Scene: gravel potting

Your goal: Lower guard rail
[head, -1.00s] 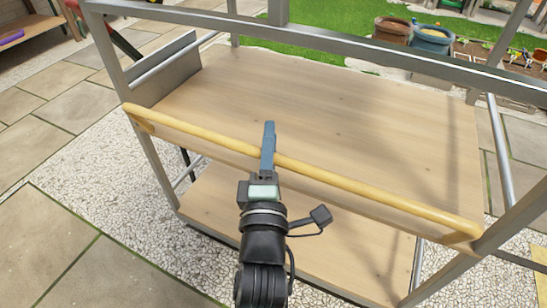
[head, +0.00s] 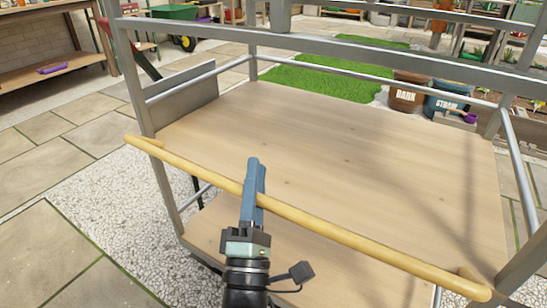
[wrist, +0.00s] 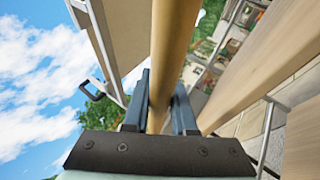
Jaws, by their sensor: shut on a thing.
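The guard rail (head: 340,232) is a long round yellow wooden bar across the front of a grey metal-framed rack. Its short bent ends meet the rack near the left and right front posts. The rail lies along the front edge of the wooden shelf (head: 330,145) in the head view. My gripper (head: 255,166) is shut on the rail, left of its middle. In the wrist view the rail (wrist: 176,40) runs between the two blue fingers (wrist: 160,98), which stand on either side of it.
A lower wooden shelf (head: 295,255) lies under the rail. The upper shelf is bare. Grey posts (head: 147,110) and side bars frame the rack. Behind it stand a brown pot (head: 408,92) and a blue pot (head: 447,105), near grass (head: 325,85). Paving lies at left.

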